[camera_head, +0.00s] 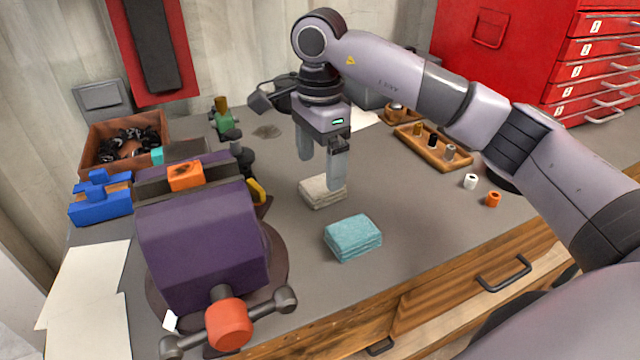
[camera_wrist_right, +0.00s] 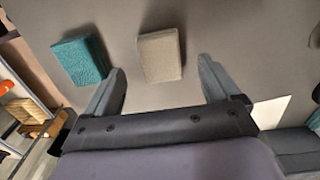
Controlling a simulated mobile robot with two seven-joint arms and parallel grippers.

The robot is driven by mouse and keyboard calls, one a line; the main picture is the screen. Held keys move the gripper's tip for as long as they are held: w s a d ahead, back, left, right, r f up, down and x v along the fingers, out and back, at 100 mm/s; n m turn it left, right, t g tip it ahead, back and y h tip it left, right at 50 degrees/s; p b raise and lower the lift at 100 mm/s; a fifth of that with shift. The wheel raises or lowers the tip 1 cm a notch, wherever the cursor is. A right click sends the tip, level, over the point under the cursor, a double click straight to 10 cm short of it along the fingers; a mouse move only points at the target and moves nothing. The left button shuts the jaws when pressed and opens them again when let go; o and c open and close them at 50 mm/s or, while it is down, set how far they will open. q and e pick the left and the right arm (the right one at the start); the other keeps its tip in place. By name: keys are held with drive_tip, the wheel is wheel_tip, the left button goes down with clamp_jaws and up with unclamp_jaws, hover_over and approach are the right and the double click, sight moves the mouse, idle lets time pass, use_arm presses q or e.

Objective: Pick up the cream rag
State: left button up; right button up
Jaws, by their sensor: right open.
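The cream rag (camera_head: 322,192) is a folded pad lying flat on the grey workbench, behind a folded teal rag (camera_head: 352,238). My right gripper (camera_head: 320,170) points down over the cream rag, with its fingers apart. One fingertip covers part of the rag in the head view. In the right wrist view, the cream rag (camera_wrist_right: 161,56) lies beyond the open fingers (camera_wrist_right: 163,80), roughly in line with the gap between them, and nothing is held. The teal rag (camera_wrist_right: 80,60) lies to its left there. My left gripper is not in view.
A purple vise (camera_head: 200,245) with an orange block stands on the left of the bench. A wooden tray (camera_head: 433,150) with small cylinders is at the right, near a white spool (camera_head: 470,181) and an orange one (camera_head: 493,199). Bench around the rags is clear.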

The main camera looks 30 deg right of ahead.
sight(323, 183)
drive_tip(key=f, duration=0.3)
drive_tip(key=shift+d+f+p, duration=0.3)
drive_tip(key=shift+f+p, duration=0.05)
drive_tip(key=shift+f, duration=0.65)
drive_tip(key=c, duration=1.1)
